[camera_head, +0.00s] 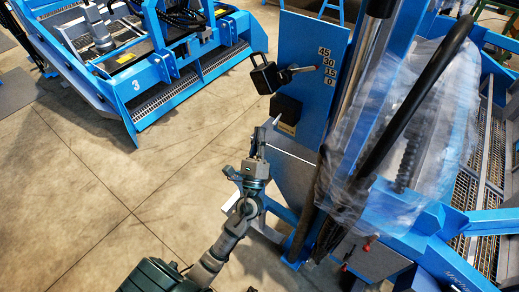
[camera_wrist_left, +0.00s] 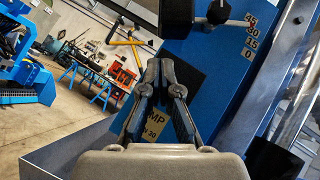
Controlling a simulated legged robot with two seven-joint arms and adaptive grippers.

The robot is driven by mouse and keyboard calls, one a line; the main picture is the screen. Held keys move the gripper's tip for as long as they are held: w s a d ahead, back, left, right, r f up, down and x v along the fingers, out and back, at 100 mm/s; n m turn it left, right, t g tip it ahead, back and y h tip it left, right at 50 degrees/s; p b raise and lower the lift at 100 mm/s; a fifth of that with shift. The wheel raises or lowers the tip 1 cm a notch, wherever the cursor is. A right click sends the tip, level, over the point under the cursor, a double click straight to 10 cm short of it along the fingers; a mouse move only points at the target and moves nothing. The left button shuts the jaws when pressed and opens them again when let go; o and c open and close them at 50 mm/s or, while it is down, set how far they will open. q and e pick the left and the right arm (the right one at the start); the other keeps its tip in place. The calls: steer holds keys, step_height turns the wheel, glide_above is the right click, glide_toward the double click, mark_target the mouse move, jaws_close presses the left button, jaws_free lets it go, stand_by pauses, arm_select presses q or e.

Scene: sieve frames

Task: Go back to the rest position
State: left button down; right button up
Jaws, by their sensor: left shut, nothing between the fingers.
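My left gripper (camera_head: 264,135) is in the middle of the head view, beside the blue machine. In the left wrist view its fingertips (camera_wrist_left: 160,68) are together with nothing between them. It is apart from the black-handled lever (camera_head: 264,74), which is above it and whose pointer reaches toward the numbers 45, 30, 15, 0 on the blue panel (camera_head: 303,40). The lever handle also shows at the top of the wrist view (camera_wrist_left: 218,12). A yellowish label (camera_wrist_left: 154,125) with partly hidden lettering shows between the fingers. My right gripper is not seen.
A plastic-wrapped part (camera_head: 425,130) and dark hoses stand right of the panel. Another blue machine marked 3 (camera_head: 137,85) stands at upper left. A blue-legged workbench (camera_wrist_left: 90,72) is far off.

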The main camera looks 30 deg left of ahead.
arm_select(q)
step_height(320, 180, down, 22)
steer(key=w+a+r+n+g+h, duration=0.1)
steer(key=w+a+n+g+h, duration=0.1)
steer(key=n+g, duration=0.4)
steer(key=s+d+f+n+g+h, duration=0.1)
steer(key=s+f+n+g, duration=0.2)
steer(key=f, duration=0.7)
steer(key=s+d+f+n+g+h, duration=0.1)
steer(key=s+f+n+g, duration=0.2)
steer(key=f, duration=0.8)
steer(key=s+d+f+n+g+h, duration=0.2)
steer(key=s+d+f+n+g, duration=0.2)
steer(key=s+f, duration=0.8)
steer(key=s+d+f+n+g+h+p, duration=0.1)
steer(key=s+d+f+n+g+h, duration=0.2)
steer(key=s+f, duration=0.9)
steer(key=s+n+g, duration=0.2)
steer(key=s+g, duration=0.1)
steer(key=s, duration=0.1)
steer(key=shift+d+f+n, duration=0.15)
steer(key=shift+d+n, duration=0.15)
steer(key=shift+d, duration=0.05)
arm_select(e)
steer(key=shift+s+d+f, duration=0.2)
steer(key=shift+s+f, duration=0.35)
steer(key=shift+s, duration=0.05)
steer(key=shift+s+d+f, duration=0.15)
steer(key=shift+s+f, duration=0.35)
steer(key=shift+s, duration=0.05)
